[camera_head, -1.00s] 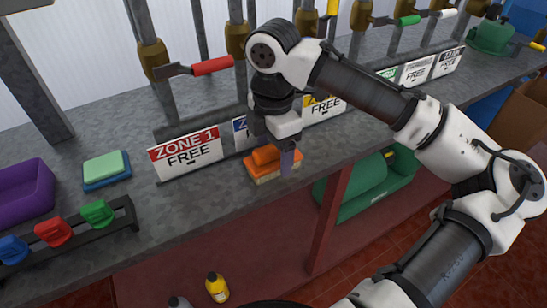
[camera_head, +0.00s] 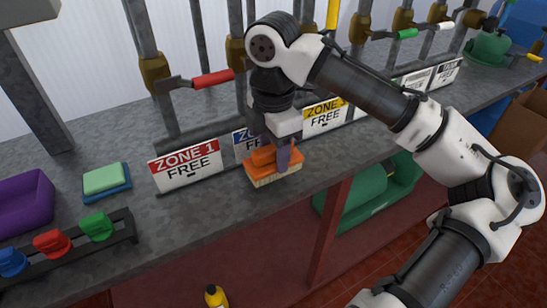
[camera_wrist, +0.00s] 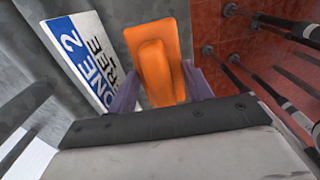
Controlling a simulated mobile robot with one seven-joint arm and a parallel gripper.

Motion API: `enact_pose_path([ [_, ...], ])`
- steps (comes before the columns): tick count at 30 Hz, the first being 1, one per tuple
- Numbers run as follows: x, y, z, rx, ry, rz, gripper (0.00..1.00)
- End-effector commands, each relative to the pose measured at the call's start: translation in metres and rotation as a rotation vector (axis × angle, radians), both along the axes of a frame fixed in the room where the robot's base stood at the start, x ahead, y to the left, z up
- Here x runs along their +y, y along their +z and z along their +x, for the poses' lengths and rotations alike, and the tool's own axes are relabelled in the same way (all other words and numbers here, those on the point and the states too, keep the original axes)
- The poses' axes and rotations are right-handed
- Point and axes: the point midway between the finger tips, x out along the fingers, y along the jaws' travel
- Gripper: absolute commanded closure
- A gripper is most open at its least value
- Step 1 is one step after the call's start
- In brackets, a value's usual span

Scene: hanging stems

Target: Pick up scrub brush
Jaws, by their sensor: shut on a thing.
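The scrub brush (camera_head: 264,171) has an orange back with a raised orange grip and pale bristles. It is at the front of the grey counter, in front of the zone signs. My gripper (camera_head: 283,155) comes down from above and is shut on the brush, with a purple finger on its near side. In the wrist view the orange brush (camera_wrist: 157,65) lies between the two purple fingers. I cannot tell for sure whether the bristles are clear of the counter. The far finger is hidden in the head view.
Zone signs (camera_head: 187,166) stand close behind the brush, with pipes and a red-handled valve (camera_head: 212,79) behind them. A green sponge on a blue one (camera_head: 106,180), a purple bin (camera_head: 24,200) and a rack of coloured knobs (camera_head: 66,240) are at left. A green container (camera_head: 370,190) sits below the counter.

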Motion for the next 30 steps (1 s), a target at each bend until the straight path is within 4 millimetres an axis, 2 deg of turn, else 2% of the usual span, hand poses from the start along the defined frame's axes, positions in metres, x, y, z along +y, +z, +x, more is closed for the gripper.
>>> enact_pose_path([
  [9,0.0,0.093,0.0,-0.005,-0.004,-0.004,0.75],
  [15,0.0,0.139,0.0,-0.002,-0.005,-0.002,0.75],
  [21,0.0,0.164,0.0,-0.001,-0.003,-0.002,0.75],
  [30,0.0,0.17,0.0,0.001,-0.001,0.001,0.75],
])
